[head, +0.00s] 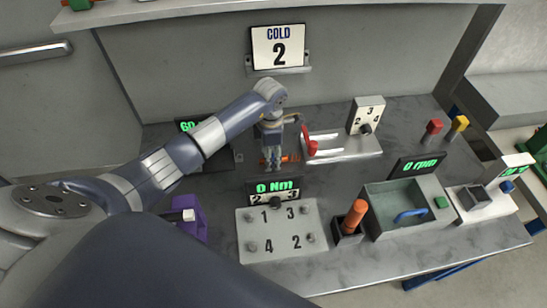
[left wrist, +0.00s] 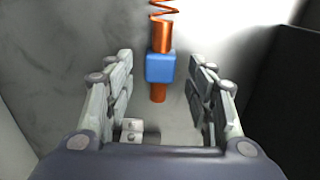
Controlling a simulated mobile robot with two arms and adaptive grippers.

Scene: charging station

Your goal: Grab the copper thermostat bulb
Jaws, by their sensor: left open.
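The copper thermostat bulb (left wrist: 161,38) shows in the left wrist view as a copper rod with a blue block (left wrist: 160,66) around its middle and a coiled copper wire at its top end. My left gripper (left wrist: 160,72) is open, with one finger on each side of the bulb and a visible gap to both. In the head view my left gripper (head: 272,160) points down over the table's middle. A small orange part of the bulb (head: 291,159) shows beside its fingers; the rest is hidden there. My right gripper is not in view.
A grey panel with numbered knobs (head: 255,232) and a 0 Nm display (head: 274,187) stand in front of the gripper. A red-handled part (head: 310,140) and a dial block (head: 367,114) are to its right. A COLD 2 sign (head: 278,47) hangs behind.

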